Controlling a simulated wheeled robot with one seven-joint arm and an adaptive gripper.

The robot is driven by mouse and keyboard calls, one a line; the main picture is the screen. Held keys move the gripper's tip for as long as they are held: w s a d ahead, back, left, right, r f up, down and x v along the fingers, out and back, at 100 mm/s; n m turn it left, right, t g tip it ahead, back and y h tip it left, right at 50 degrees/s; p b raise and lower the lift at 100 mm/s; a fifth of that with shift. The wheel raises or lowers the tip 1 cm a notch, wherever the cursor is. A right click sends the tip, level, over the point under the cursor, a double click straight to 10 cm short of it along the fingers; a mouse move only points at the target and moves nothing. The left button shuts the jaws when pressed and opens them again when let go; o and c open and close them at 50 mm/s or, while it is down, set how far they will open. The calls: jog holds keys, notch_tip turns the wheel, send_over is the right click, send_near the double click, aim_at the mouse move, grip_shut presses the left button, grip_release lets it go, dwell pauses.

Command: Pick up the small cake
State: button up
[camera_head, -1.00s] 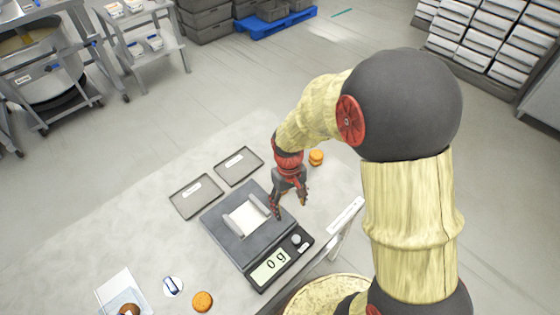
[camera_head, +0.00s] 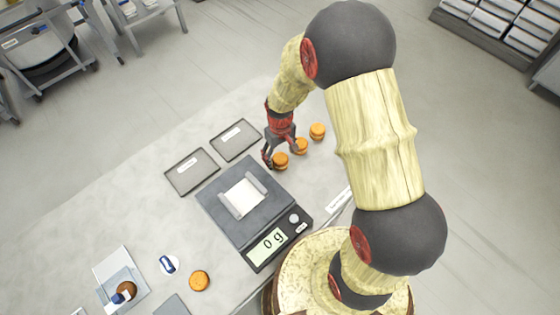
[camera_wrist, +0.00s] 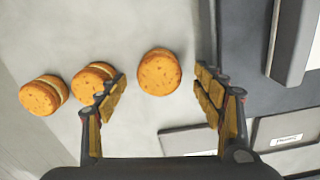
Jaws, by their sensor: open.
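Three small round orange-brown cakes with a pale filling stand in a row beside the scale: a near cake (camera_head: 281,161), a middle cake (camera_head: 301,146) and a far cake (camera_head: 317,131). In the wrist view, the near cake (camera_wrist: 159,73) lies between the fingers in the picture, with a gap on both sides. The middle cake (camera_wrist: 93,82) is partly covered by the left finger, and the far cake (camera_wrist: 42,95) is at the left. My gripper (camera_wrist: 161,80) is open and empty over the near cake; it also shows in the head view (camera_head: 280,153). Its height above the cake is unclear.
A scale (camera_head: 222,210) reading 0 g carries a white tray (camera_head: 243,198), close to the near cake. Two grey trays (camera_head: 171,180) (camera_head: 256,138) lie beyond it. Another orange cake (camera_head: 199,281) and a clear box (camera_head: 108,268) with a brown round are at the front left.

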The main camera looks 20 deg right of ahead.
aim_at(281, 158)
notch_tip(281, 158, down, 3)
jog(key=shift+f, duration=0.2)
jog(key=c, duration=0.3)
jog(key=c, duration=0.6)
